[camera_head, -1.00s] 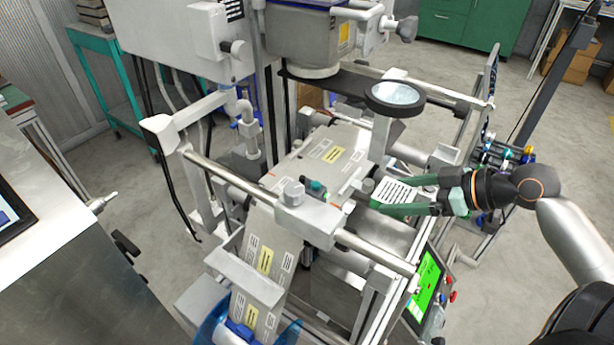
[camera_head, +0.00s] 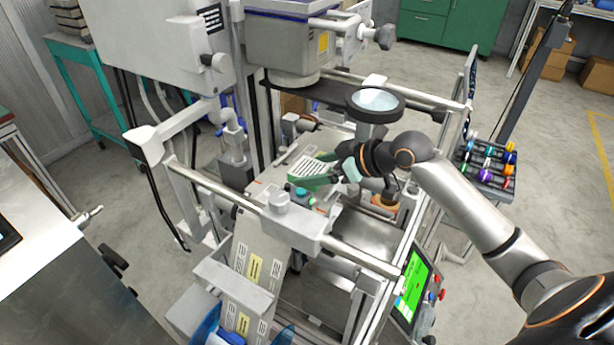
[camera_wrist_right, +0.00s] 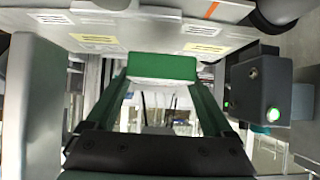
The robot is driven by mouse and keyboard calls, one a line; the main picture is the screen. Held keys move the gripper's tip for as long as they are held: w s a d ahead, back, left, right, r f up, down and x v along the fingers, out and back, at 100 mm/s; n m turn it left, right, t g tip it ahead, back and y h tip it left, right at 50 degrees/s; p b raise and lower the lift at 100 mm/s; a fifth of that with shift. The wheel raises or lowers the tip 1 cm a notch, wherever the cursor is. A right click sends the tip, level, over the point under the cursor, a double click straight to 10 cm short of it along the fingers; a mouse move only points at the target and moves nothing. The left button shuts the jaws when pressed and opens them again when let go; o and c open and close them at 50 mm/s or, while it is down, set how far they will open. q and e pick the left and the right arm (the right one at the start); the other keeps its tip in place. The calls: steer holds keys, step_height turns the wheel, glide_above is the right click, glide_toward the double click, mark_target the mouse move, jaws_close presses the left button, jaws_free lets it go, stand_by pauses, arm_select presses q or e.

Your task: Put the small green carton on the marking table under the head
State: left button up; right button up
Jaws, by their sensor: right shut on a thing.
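My right gripper (camera_head: 318,179) is shut on the small green carton (camera_head: 309,183), which has a white top with printed lines. The carton also shows between the green fingers in the right wrist view (camera_wrist_right: 165,67). The carton is over the pale marking table (camera_head: 313,139), in the area below the grey head (camera_head: 288,48). I cannot tell whether it touches the table. The arm and carton cover part of the table. My left gripper is not in view.
A round magnifier (camera_head: 375,101) stands just above my right wrist. A steel rail (camera_head: 345,248) crosses in front, with a small grey box (camera_wrist_right: 258,90) with a green lamp beside the carton. A lit green screen (camera_head: 411,287) is at the lower right.

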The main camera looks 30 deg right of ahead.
steer(key=shift+w+a, duration=0.55)
steer(key=shift+w, duration=0.3)
steer(key=shift+f, duration=0.1)
step_height(320, 180, down, 3)
steer(key=shift+f, duration=0.2)
steer(key=o, duration=1.3)
steer(key=shift+f, duration=0.1)
